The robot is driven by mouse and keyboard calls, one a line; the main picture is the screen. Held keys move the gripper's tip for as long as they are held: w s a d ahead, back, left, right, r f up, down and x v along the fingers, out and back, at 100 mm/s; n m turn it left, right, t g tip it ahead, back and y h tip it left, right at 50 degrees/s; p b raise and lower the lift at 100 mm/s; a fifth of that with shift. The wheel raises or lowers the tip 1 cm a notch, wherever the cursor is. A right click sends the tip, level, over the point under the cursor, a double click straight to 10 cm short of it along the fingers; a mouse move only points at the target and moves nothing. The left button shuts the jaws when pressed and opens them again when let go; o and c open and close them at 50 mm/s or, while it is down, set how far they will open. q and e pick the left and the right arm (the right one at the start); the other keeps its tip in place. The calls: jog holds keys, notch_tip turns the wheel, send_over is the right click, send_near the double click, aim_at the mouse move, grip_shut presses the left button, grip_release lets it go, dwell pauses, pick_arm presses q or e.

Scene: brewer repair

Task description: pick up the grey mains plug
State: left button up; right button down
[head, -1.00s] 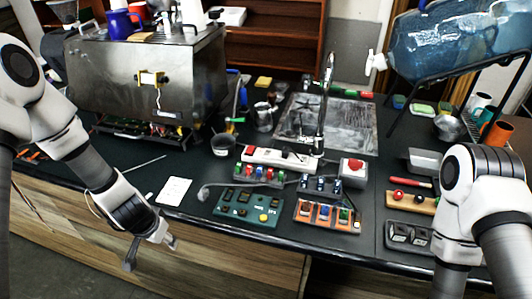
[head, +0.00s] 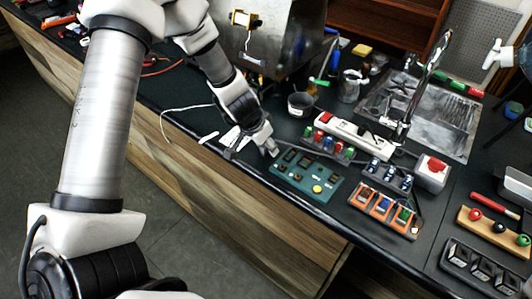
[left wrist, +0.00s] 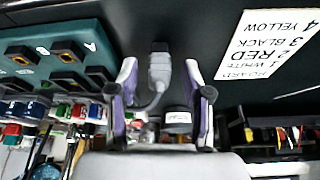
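The grey mains plug (left wrist: 160,62) lies on the dark worktop in the left wrist view, with its grey cable curving away below it. My left gripper (left wrist: 160,72) is open, with one purple-padded finger on each side of the plug and a visible gap on both sides. In the head view my left gripper (head: 271,149) is low over the worktop near the front edge, at the left end of the teal board; the plug is hidden or too small to make out there. My right gripper is out of view.
The teal board (head: 307,176) is right beside the gripper. A white power strip (head: 352,134) and an orange-slotted block (head: 384,209) stand farther right. A printed white card (left wrist: 268,48) lies beside the plug. A dark cup (head: 300,106) stands behind.

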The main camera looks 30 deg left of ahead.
pick_arm(q)
jog(key=shift+s+r, duration=0.15)
jog(key=shift+s, duration=0.1)
grip_shut()
jog(key=shift+w+d, duration=0.1)
jog(key=shift+w, duration=0.05)
